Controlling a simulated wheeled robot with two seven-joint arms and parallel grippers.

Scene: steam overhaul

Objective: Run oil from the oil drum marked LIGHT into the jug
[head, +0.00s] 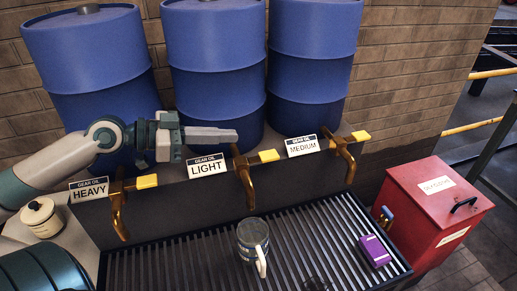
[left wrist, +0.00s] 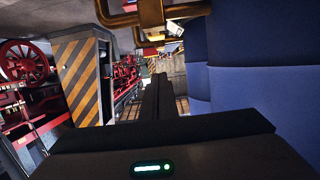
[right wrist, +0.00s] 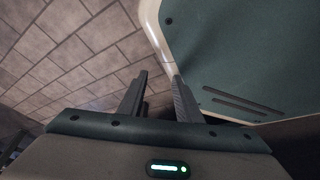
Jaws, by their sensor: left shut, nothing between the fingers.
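The blue drum (head: 217,60) stands in the middle of three, behind the sign GEAR OIL LIGHT (head: 207,167). Its brass tap (head: 246,188) points down, and its yellow lever (head: 269,156) sticks out to the right. No oil shows at the spout. The jug (head: 250,234) stands upright on the grate below this tap, handle toward me. My left gripper (head: 236,136) is shut and empty, its tips just above and beside the top of the LIGHT tap; I cannot tell if they touch. My right gripper (right wrist: 158,97) is open and empty, away from the taps.
HEAVY (head: 89,188) and MEDIUM (head: 302,146) signs mark the neighbouring taps, with yellow levers also to the right. A purple box (head: 374,251) lies on the slatted grate (head: 185,262). A red waste bin (head: 432,211) stands at right, a cream lidded pot (head: 42,219) at left.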

